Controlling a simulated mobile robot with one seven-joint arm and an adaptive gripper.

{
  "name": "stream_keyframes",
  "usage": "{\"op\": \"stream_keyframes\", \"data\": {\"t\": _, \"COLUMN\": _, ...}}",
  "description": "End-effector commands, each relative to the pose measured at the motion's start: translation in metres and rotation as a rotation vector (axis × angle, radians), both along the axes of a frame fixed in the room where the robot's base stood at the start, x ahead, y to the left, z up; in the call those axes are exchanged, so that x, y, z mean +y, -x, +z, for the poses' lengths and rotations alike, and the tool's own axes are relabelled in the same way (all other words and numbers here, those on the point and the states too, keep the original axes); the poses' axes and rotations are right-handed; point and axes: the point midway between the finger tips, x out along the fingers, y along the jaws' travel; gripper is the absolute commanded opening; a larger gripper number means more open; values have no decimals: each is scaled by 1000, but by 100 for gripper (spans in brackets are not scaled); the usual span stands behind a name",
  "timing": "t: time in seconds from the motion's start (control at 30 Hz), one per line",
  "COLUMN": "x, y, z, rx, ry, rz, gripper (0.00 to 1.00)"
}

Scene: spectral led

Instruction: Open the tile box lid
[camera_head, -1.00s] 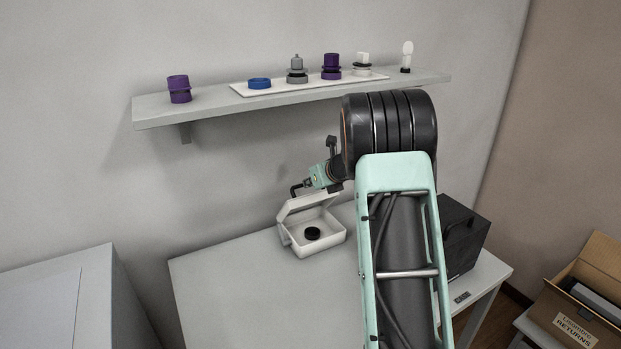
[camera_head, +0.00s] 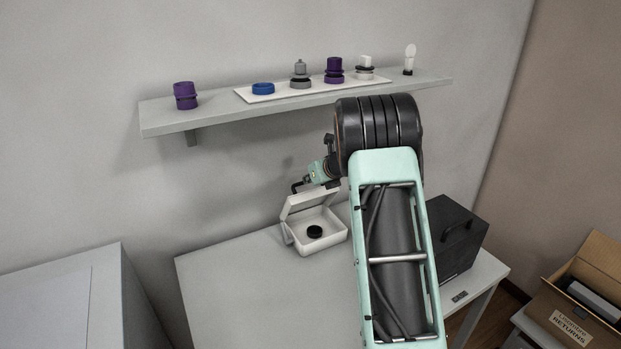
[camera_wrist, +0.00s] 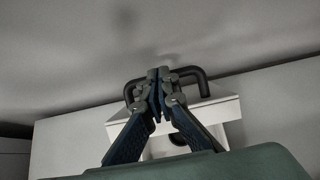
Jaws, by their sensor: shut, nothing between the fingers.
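The tile box (camera_head: 321,241) is a small white box on the table near the wall. Its white lid (camera_head: 312,200) is raised along the back and leans up, so the inside shows. A black round piece (camera_head: 314,231) lies inside. My gripper (camera_head: 296,187) is beside the upper left part of the lid; I cannot tell whether it touches it. In the wrist view the fingers (camera_wrist: 160,83) are together with nothing between them. Behind them the white box (camera_wrist: 218,112) shows, partly hidden by the fingers, with a dark round piece (camera_wrist: 178,138).
A wall shelf (camera_head: 215,115) above holds purple, blue, grey and white parts, some on a white board (camera_head: 290,91). A black case (camera_head: 462,235) stands on the table (camera_head: 240,290) right of my arm. The table's left front is clear. A cardboard box (camera_head: 597,265) is at far right.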

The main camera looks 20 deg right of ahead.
Motion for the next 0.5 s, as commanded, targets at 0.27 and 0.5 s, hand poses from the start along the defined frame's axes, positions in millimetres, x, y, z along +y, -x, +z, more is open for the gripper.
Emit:
{"op": "stream_keyframes", "data": {"t": 0.27, "x": 4, "y": -17, "z": 2, "rx": 0, "ry": 0, "rz": 2, "gripper": 0}}
{"op": "stream_keyframes", "data": {"t": 0.5, "x": 7, "y": -33, "z": 1, "rx": 1, "ry": 0, "rz": 2, "gripper": 0}}
